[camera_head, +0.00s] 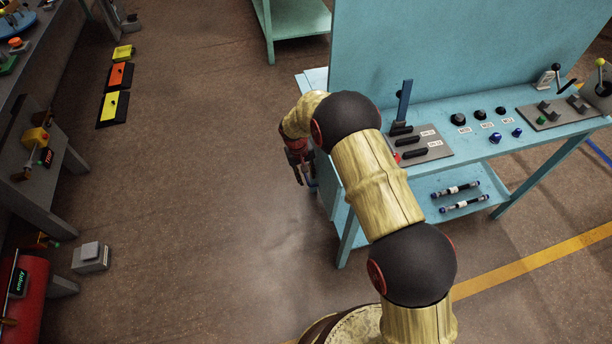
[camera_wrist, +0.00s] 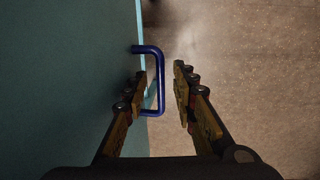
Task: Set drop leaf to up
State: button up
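The drop leaf appears to be the teal panel (camera_head: 327,182) hanging down at the left end of the teal bench; it fills the left of the wrist view (camera_wrist: 60,80). A blue U-shaped handle (camera_wrist: 161,82) stands out from it. My gripper (camera_wrist: 161,70) is open around the handle's bar. The left finger is on the panel side of the bar, overlapping the handle loop; the right finger is apart from the bar, over the floor. In the head view my gripper (camera_head: 298,170) hangs beside the bench's left end. My arm hides part of the bench there.
A tall teal back panel (camera_head: 460,45) rises behind. The floor (camera_head: 200,170) left of my gripper is clear. Another worktable (camera_head: 40,165) stands at the far left.

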jog(key=shift+c, duration=0.8)
grip_shut()
